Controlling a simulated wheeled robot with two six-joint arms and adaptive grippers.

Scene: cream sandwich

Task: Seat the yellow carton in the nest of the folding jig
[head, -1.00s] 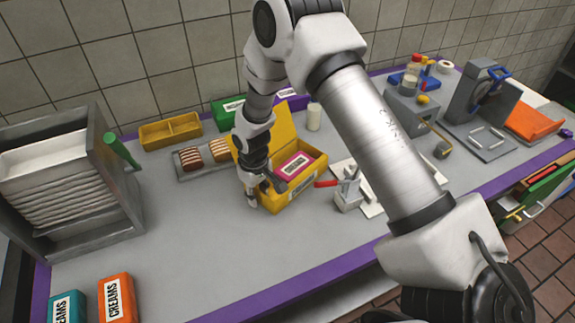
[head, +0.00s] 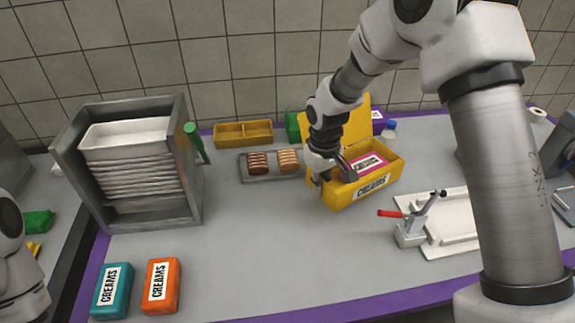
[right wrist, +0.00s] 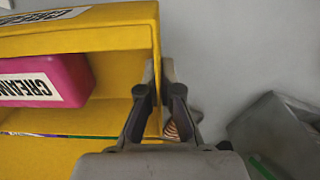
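The yellow carton (head: 388,166) stands on the table with its lid up at the back and a pink creams pack (head: 366,164) inside. My right gripper (head: 332,177) is at the carton's left end. In the right wrist view its fingers (right wrist: 158,82) are close together on either side of the carton's end wall (right wrist: 141,30). A pale plate with raised rails (head: 460,212), right of the carton, looks like the folding jig; the carton is apart from it. A red-handled clamp (head: 410,225) stands at its left edge. My left gripper is out of view.
A grey tray with brown and tan pieces (head: 250,178) lies close left of the carton, a yellow divided box (head: 243,133) behind. A grey rack (head: 192,208) stands left. Teal (head: 112,290) and orange (head: 161,285) packs lie front left. The front middle is clear.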

